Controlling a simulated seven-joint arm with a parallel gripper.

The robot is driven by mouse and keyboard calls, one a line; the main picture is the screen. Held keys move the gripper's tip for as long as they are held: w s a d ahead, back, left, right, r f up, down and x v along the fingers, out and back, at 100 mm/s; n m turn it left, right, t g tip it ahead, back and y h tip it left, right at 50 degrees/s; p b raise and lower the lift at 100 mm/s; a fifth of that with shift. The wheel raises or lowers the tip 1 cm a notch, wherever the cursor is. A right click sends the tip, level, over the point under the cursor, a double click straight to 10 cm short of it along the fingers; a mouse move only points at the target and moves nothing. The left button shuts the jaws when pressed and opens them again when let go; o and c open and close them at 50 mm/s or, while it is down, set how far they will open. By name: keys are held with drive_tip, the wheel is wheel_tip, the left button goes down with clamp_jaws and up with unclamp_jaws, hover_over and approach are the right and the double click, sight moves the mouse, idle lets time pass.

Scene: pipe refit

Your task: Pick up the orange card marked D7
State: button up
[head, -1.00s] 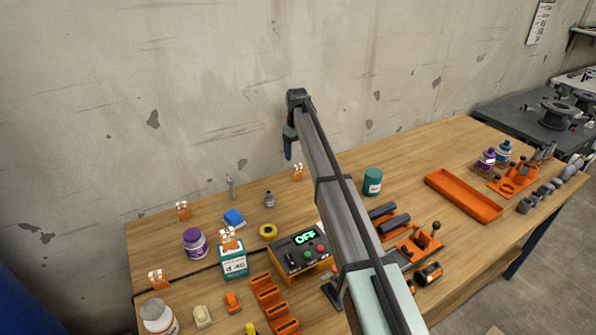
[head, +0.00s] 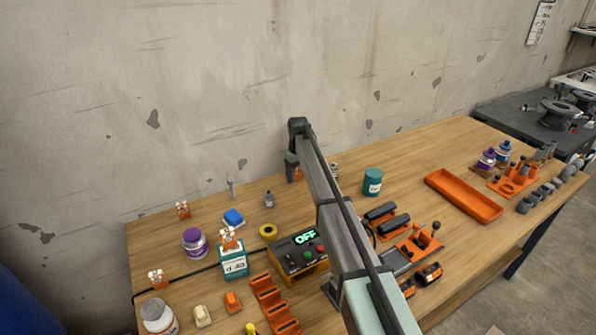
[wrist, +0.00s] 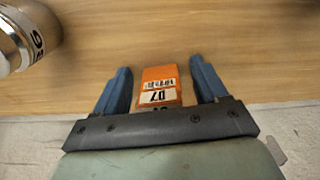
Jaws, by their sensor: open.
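The orange card marked D7 (wrist: 158,86) shows in the wrist view with a white label, its lettering upside down. It lies between the two blue fingers of my gripper (wrist: 161,74), with a visible gap on each side. The fingers are open and do not appear to touch it. The card's near end is hidden by the gripper body. In the head view, my gripper (head: 291,172) is low at the back edge of the table, by the wall. A small orange part (head: 299,174) shows right beside it, mostly hidden.
In the wrist view, a silver cylinder (wrist: 24,38) stands left of my gripper. The wall is close behind.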

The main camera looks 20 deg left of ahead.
drive_tip(key=shift+c, duration=0.2)
drive_tip(key=c, duration=1.1)
drive_tip(key=shift+r, duration=0.1)
